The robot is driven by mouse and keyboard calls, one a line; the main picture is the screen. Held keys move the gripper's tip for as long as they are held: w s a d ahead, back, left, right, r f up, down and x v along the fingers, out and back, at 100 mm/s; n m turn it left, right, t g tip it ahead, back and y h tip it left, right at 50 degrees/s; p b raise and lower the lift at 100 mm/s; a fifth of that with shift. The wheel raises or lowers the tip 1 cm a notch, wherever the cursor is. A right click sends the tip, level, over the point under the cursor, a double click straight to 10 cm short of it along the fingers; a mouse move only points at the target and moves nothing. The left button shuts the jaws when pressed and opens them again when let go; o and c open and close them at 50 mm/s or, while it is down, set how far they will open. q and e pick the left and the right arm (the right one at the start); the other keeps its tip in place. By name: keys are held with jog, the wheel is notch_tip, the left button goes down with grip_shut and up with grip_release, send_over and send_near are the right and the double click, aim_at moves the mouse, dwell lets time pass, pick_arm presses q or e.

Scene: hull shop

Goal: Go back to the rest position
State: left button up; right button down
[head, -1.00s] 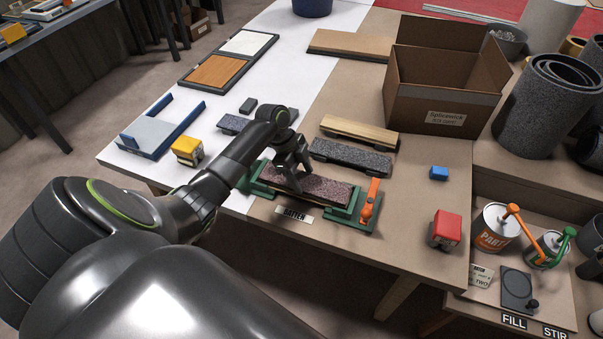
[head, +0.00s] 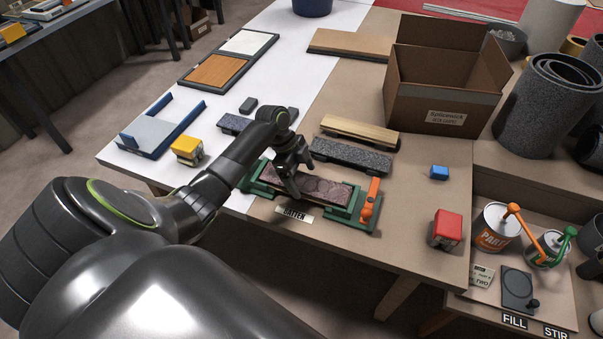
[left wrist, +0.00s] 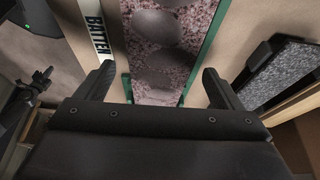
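My left gripper (head: 290,182) is over the left part of a reddish speckled slab (head: 325,188) that lies in a green fixture (head: 353,213) with an orange clamp lever (head: 371,199). The slab has dark round patches on its top. In the left wrist view my gripper's fingers (left wrist: 158,84) are wide apart with nothing held between them, and the patched slab (left wrist: 160,50) shows beyond them. A BATTEN label (head: 294,215) is in front of the fixture. My right gripper cannot be made out in either view.
Behind the fixture lie a dark speckled block (head: 351,156) and a pale wooden strip (head: 360,132). A yellow block (head: 187,151) and blue tray (head: 160,132) are left. A red block (head: 445,229), blue block (head: 439,172) and cardboard box (head: 435,103) are right.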

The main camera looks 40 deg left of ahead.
pick_arm(q)
notch_tip(320, 180, up, 7)
jog(key=p, duration=0.7)
dwell(0.5)
dwell(0.3)
